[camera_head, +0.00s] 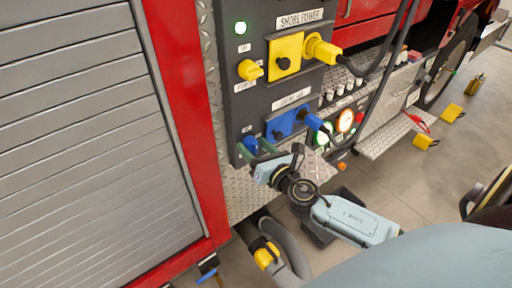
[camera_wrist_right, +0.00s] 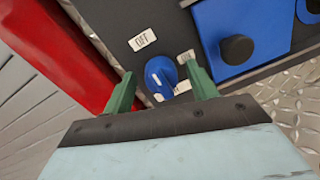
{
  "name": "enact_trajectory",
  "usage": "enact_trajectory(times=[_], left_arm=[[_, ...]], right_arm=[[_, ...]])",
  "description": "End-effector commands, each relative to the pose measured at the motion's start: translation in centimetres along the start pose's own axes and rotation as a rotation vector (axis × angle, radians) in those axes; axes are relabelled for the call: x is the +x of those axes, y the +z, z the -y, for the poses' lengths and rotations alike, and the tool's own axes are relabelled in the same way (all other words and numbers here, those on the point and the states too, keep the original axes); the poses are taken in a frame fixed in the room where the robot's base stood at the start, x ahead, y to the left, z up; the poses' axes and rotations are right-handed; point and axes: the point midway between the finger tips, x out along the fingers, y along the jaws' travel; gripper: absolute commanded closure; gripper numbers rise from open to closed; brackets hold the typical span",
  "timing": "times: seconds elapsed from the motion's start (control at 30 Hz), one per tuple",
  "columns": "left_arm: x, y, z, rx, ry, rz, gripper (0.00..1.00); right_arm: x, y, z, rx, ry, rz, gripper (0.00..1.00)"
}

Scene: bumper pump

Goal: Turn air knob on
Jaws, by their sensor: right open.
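The blue air knob (camera_head: 250,145) is low on the dark panel in the head view, under the yellow knob. In the right wrist view the blue knob (camera_wrist_right: 160,77) has a white line on it, with an OFF label (camera_wrist_right: 142,40) at its upper left and another label (camera_wrist_right: 185,57) at its upper right. My right gripper (camera_head: 256,153) is open, and its green fingers (camera_wrist_right: 162,90) stand on either side of the knob. I cannot tell whether they touch it. My left gripper is not in view.
A blue air socket (camera_head: 283,123) with a plug and hose sits right of the knob. Above are a yellow knob (camera_head: 250,70) and a yellow shore power socket (camera_head: 286,58). Black cables hang at the right. A grey shutter (camera_head: 80,130) with a red frame stands left.

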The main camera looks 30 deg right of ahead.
Motion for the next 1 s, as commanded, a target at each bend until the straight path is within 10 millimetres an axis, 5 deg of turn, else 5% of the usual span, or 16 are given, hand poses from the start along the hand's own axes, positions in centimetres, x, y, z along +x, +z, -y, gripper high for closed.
enact_trajectory(times=[0.37,1.0], left_arm=[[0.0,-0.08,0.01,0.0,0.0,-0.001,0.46],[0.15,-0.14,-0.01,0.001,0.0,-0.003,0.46]], right_arm=[[-0.04,0.01,0.0,0.0,0.0,0.0,0.87],[-0.07,0.0,0.11,0.255,-0.005,-0.014,0.87]])
